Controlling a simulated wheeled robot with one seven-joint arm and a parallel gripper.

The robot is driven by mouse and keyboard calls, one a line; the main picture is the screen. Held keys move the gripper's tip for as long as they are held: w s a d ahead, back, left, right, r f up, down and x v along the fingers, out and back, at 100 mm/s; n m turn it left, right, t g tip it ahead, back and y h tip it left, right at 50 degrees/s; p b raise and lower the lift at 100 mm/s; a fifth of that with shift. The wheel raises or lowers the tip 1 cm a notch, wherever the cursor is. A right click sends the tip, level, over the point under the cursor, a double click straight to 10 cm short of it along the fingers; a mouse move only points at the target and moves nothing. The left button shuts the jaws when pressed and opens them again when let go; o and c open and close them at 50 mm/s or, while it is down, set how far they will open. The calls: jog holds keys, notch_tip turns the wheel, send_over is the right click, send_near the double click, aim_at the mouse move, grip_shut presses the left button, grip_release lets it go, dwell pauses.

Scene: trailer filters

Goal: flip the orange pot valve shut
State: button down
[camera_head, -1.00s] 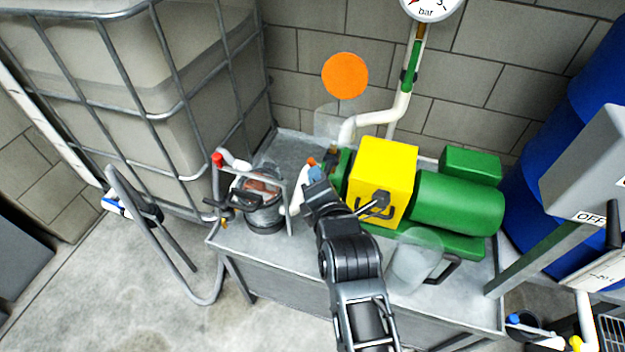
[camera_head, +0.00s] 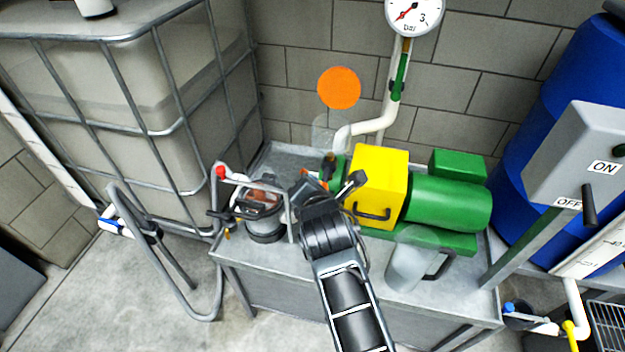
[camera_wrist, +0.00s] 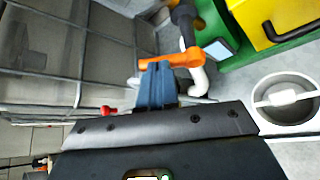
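The orange valve handle (camera_wrist: 178,60) lies crosswise in the wrist view, joined at its right to a dark valve body (camera_wrist: 185,22) above a white pipe bend. In the head view only small orange pieces of it (camera_head: 323,185) show beside my wrist. My gripper (camera_wrist: 157,68) has blue fingers that look closed together. Their tips are at the left part of the handle and seem to touch it; I cannot see the handle between them. In the head view my wrist hides most of the fingers.
A yellow box (camera_head: 380,180) and green pump (camera_head: 450,203) stand right of my gripper on the metal bench (camera_head: 280,275). A clear-lidded pot (camera_head: 264,222) and red-tipped pipe frame (camera_head: 220,173) are left. A clear jug (camera_head: 405,265) stands in front. A caged tank (camera_head: 180,120) is behind left.

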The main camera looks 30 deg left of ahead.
jog(key=n+h+p, duration=0.1)
jog(key=a+f+n+h+p, duration=0.1)
jog(key=h+p, duration=0.1)
jog(key=shift+s+a+f+n, duration=0.1)
jog(key=shift+s+a+n, duration=0.1)
jog(key=shift+a+n, duration=0.15)
jog(key=shift+d, duration=0.2)
jog(key=shift+w+d+f+p, duration=0.15)
jog(key=shift+d+f+p, duration=0.25)
jog(key=shift+d, duration=0.15)
